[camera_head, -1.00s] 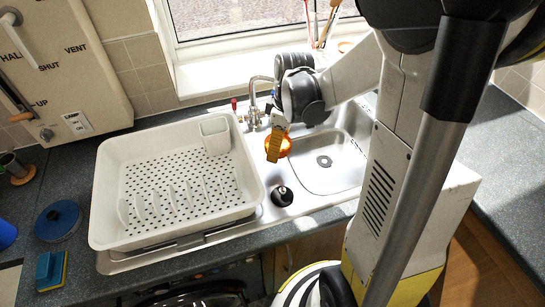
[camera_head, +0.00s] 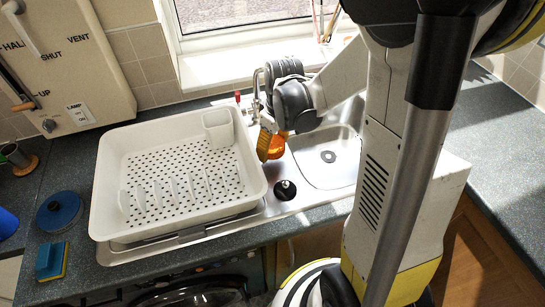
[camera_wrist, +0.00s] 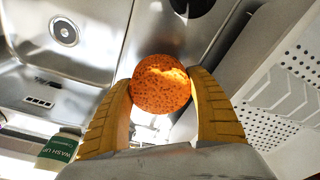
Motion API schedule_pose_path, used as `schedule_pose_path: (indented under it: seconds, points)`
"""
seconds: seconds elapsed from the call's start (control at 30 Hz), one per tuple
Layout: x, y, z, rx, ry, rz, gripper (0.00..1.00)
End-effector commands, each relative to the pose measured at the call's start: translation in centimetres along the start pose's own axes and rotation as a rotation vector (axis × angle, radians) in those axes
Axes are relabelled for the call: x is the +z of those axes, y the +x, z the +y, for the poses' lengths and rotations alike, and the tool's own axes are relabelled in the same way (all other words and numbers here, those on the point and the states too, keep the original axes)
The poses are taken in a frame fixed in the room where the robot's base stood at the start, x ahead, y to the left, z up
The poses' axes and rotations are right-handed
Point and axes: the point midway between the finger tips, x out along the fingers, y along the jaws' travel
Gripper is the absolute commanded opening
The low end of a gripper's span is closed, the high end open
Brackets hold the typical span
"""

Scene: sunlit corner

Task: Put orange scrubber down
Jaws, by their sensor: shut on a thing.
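The orange scrubber (camera_wrist: 160,84) is round and speckled. In the wrist view it sits between the two yellow fingers of my gripper (camera_wrist: 162,105), which are shut on it. In the head view the scrubber (camera_head: 277,146) shows as an orange patch beside the yellow finger of my gripper (camera_head: 268,145). It is held above the sink unit, between the white dish rack and the sink bowl. Part of it is hidden behind the finger in the head view.
The white dish rack (camera_head: 104,197) stands to the left of my gripper. The metal sink bowl (camera_head: 335,177) is to the right, with a black plug (camera_head: 285,190) near its left edge. A tap (camera_head: 256,106) stands behind. A green-labelled bottle (camera_wrist: 60,146) shows in the wrist view.

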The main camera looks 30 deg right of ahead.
Motion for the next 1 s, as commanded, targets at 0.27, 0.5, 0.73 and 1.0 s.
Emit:
schedule_pose_path:
  seconds: [0.27, 0.5, 0.73, 1.0]
  points:
    - [0.5, 3.8, 0.0, 0.0, 0.0, 0.0, 0.3]
    - [0.5, 3.9, 0.0, 0.0, 0.0, 0.0, 0.3]
    - [0.5, 4.2, 0.0, 0.0, 0.0, 0.0, 0.76]
    - [0.5, 4.1, 0.0, 0.0, 0.0, 0.0, 0.76]
